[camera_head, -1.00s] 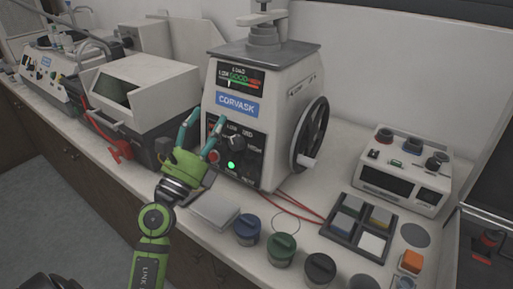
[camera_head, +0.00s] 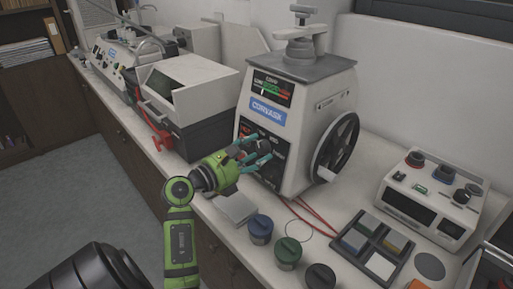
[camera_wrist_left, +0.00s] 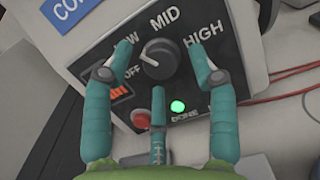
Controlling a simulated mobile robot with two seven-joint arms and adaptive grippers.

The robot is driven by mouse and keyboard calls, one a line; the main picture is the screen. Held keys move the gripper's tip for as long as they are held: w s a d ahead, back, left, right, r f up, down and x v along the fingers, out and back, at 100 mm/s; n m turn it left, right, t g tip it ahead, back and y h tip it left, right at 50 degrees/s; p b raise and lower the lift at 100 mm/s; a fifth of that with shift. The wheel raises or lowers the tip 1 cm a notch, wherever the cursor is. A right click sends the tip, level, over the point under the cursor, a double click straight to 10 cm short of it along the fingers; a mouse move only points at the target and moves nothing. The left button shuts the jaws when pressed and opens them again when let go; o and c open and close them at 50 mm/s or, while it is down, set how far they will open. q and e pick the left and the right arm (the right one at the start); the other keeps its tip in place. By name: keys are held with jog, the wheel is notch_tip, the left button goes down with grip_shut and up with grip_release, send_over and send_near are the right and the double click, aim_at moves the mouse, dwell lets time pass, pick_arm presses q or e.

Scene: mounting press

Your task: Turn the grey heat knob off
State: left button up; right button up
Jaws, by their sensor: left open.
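The grey heat knob (camera_wrist_left: 160,59) is on the dark front panel of the white press (camera_head: 292,128). In the left wrist view it lies among the labels OFF, LOW, MID and HIGH; its pale pointer mark is on its left side, toward LOW. My left gripper (camera_head: 254,156) is open in front of the panel. In the wrist view its teal fingers stand left and right of the knob, with a third finger below. I cannot tell whether they touch it. The fingers partly hide the panel in the head view. My right gripper is not in view.
A red button (camera_wrist_left: 141,119) and a lit green lamp (camera_wrist_left: 178,106) sit below the knob. The press's black handwheel (camera_head: 336,147) is on its right side. Several lidded jars, including a blue one (camera_head: 260,228), and a sample tray (camera_head: 345,257) stand on the bench.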

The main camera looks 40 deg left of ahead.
pick_arm(q)
jog(key=shift+w, duration=0.3)
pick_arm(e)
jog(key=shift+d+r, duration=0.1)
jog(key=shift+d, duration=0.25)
pick_arm(q)
jog(key=c, duration=1.1)
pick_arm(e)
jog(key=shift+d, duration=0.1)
pick_arm(q)
jog(key=shift+d, duration=0.1)
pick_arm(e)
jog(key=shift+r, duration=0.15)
